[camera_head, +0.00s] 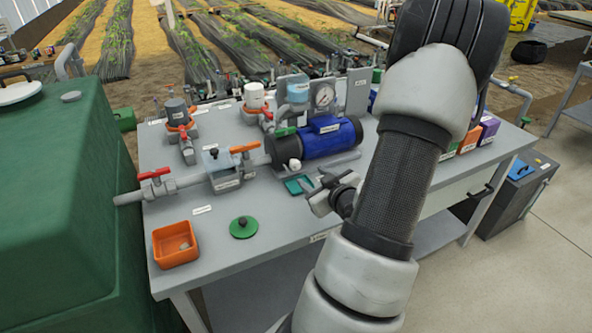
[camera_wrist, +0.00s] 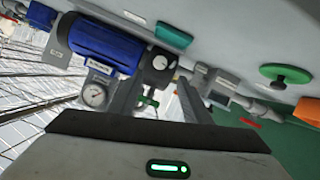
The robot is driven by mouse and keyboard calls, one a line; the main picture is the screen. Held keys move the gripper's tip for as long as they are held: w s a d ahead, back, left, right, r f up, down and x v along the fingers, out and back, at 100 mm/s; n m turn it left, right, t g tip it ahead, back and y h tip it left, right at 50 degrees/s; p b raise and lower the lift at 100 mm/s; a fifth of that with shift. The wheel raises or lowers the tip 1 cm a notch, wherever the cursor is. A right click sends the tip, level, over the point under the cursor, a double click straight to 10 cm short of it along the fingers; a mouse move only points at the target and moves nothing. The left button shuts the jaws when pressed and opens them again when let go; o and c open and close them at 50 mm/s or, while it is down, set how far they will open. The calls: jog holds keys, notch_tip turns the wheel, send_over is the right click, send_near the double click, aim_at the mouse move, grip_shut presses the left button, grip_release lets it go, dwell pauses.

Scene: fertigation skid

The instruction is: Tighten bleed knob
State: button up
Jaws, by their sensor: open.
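A blue pump (camera_head: 325,139) with a black front end lies along the bench; it shows upside down in the wrist view (camera_wrist: 103,44). A small pale knob (camera_head: 294,164) sits low on the black end, facing the bench front. It appears to be the bleed knob and shows in the wrist view (camera_wrist: 160,62), beyond the fingers. My gripper (camera_head: 322,193) is open in front of the pump, close to the knob. Its fingers (camera_wrist: 160,88) are apart with a gap between them. No contact with the knob is visible.
A teal tray (camera_head: 299,185) lies beside my gripper. An orange bin (camera_head: 175,244) and a green disc with a dark knob (camera_head: 244,227) are at the bench front. Valves with red (camera_head: 155,174) and orange (camera_head: 245,147) handles line the pipe left of the pump. A pressure gauge (camera_head: 324,97) stands behind.

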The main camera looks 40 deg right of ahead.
aim_at(297, 166)
jog(key=b+x, duration=0.1)
jog(key=x, duration=1)
jog(key=shift+w+d, duration=0.15)
jog(key=shift+w, duration=0.2)
jog(key=shift+c, duration=0.4)
jog(key=c, duration=1)
jog(key=shift+o, duration=0.2)
